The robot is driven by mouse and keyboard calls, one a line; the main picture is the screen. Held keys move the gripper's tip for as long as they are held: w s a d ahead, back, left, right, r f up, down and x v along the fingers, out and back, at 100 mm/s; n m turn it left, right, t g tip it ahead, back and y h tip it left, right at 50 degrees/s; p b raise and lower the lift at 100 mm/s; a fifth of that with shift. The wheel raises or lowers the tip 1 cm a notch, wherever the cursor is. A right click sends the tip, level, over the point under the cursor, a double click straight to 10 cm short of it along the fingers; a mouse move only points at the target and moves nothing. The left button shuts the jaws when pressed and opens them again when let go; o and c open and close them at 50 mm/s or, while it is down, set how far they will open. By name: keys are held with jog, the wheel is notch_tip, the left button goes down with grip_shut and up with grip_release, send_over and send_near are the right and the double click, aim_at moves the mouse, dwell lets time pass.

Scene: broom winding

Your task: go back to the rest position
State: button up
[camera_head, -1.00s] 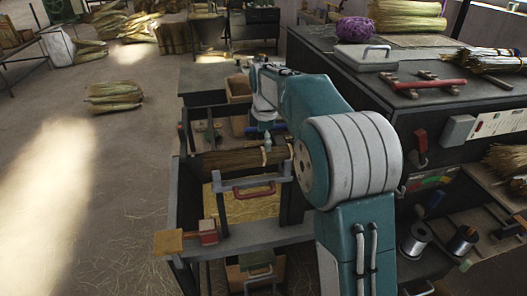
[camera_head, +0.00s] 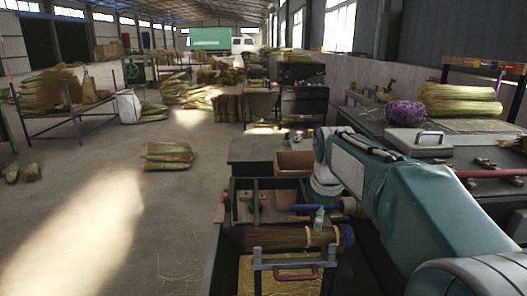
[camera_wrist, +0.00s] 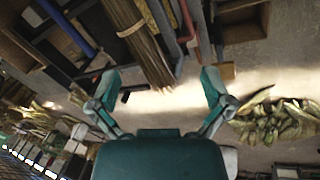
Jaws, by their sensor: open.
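My gripper (camera_wrist: 162,84) is open and empty in the wrist view, with its two teal and grey fingers spread wide. In the head view my teal and white arm reaches in from the lower right, its far end above the bench; the fingers are hard to make out there. A broom straw bundle (camera_head: 280,238) lies across the dark winding bench frame (camera_head: 262,265), with a pale band near its right end. The bundle also shows in the wrist view (camera_wrist: 140,40), beyond and apart from the fingers.
A cardboard box (camera_head: 294,163) sits at the bench's back. On the right, a dark worktable (camera_head: 455,160) carries purple twine (camera_head: 406,114), a grey case (camera_head: 418,141) and straw (camera_head: 460,100). A loose straw bundle (camera_head: 168,156) lies on the floor at left, with open floor around it.

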jog(key=s+f+m+t, duration=0.1)
jog(key=s+m, duration=0.5)
jog(key=s, duration=0.7)
jog(key=s+f+m+t, duration=0.1)
jog(key=s+f+m, duration=0.3)
jog(key=s, duration=0.9)
jog(key=m, duration=0.3)
jog(key=shift+s+f+m+t, duration=0.25)
jog(key=shift+s+m+t, duration=0.05)
jog(key=shift+s+t, duration=0.1)
